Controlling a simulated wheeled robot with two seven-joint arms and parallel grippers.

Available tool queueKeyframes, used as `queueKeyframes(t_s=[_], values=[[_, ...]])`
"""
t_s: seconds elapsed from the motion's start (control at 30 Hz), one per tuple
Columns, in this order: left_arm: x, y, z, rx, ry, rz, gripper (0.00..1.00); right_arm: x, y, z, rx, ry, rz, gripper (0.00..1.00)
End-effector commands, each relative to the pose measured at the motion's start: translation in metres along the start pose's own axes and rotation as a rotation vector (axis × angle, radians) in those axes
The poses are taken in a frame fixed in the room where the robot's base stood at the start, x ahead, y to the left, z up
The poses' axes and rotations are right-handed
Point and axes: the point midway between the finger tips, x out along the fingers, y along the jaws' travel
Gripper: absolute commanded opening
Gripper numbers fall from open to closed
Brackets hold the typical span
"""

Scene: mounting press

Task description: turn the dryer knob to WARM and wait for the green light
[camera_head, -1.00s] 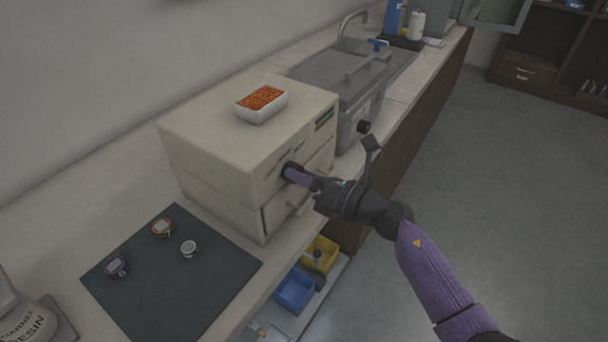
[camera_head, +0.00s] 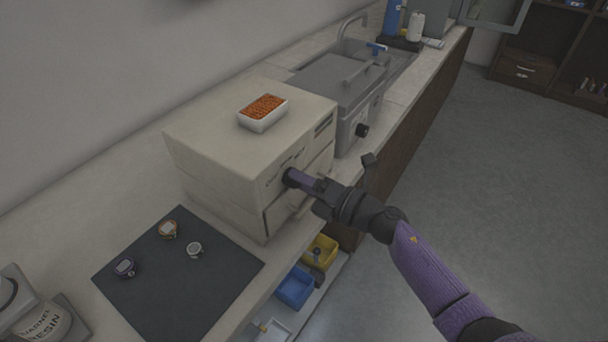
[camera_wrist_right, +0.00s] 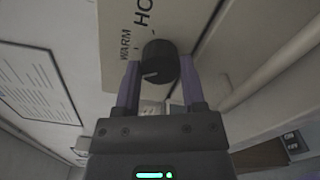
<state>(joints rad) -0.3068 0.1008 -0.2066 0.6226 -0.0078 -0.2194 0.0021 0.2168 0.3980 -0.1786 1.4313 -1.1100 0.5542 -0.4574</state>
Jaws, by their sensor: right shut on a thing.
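The dryer (camera_head: 215,130) is a cream box on the counter. Its dark round knob (camera_head: 289,176) is on the front panel. My right gripper (camera_head: 296,178) is shut on the knob, its purple fingers on either side. In the right wrist view, the knob (camera_wrist_right: 158,62) sits between the fingertips (camera_wrist_right: 160,76), with a pale pointer mark at its lower left. The WARM label (camera_wrist_right: 125,45) is left of the knob, and part of a larger label, "HO", is above it. I cannot make out a lit green lamp on the dryer. My left gripper is not in view.
A white tray of orange granules (camera_head: 263,112) sits on the dryer. A dark mat (camera_head: 180,285) with several small round items lies at left. A grey lidded machine (camera_head: 340,85) stands behind the dryer. Blue (camera_head: 295,287) and yellow (camera_head: 321,250) bins are below the counter.

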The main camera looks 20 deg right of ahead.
Motion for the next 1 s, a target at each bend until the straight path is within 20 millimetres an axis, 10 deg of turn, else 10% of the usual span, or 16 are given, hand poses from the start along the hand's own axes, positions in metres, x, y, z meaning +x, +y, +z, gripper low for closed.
queueKeyframes(t_s=[1.0], values=[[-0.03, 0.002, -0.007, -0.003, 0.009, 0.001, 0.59, 0.0, -0.001, 0.0, 0.561, 0.0, -0.001, 0.0]])
